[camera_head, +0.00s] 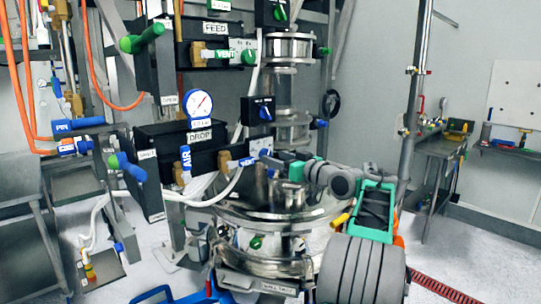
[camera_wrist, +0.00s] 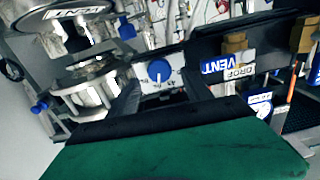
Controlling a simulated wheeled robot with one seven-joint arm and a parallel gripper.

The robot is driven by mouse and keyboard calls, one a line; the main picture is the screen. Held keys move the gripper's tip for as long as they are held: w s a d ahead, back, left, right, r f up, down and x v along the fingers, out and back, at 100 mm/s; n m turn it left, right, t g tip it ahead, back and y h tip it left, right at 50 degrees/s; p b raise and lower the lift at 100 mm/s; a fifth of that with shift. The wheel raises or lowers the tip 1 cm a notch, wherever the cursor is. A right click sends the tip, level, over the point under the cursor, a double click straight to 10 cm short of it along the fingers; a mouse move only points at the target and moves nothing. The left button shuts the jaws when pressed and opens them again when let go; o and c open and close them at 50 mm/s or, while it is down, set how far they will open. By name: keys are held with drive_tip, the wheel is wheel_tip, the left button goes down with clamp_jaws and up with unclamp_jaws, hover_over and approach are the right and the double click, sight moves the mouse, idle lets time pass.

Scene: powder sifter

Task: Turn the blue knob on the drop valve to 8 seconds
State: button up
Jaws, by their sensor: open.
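The drop valve's blue knob (camera_wrist: 159,71) is round and sits on a white dial plate in the wrist view, beside the upside-down VENT and DROP labels. A pale pointer mark shows near its lower edge. The dial's numbers are too small to read. My gripper (camera_wrist: 160,90) is open and empty, its dark fingers to either side below the knob in the picture, apparently not touching it.
Another blue knob (camera_head: 266,114) is on a black box above. A green knob (camera_head: 249,58) is by the FEED valve. A pressure gauge (camera_head: 199,104) stands at the left. A round steel sifter (camera_head: 285,215) is under my arm. A white hose (camera_head: 215,200) curves below the valve.

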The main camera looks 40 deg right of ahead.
sight(268, 155)
drive_tip(key=w, duration=0.3)
drive_tip(key=shift+w, duration=0.15)
drive_tip(key=shift+c, duration=0.2)
clamp_jaws()
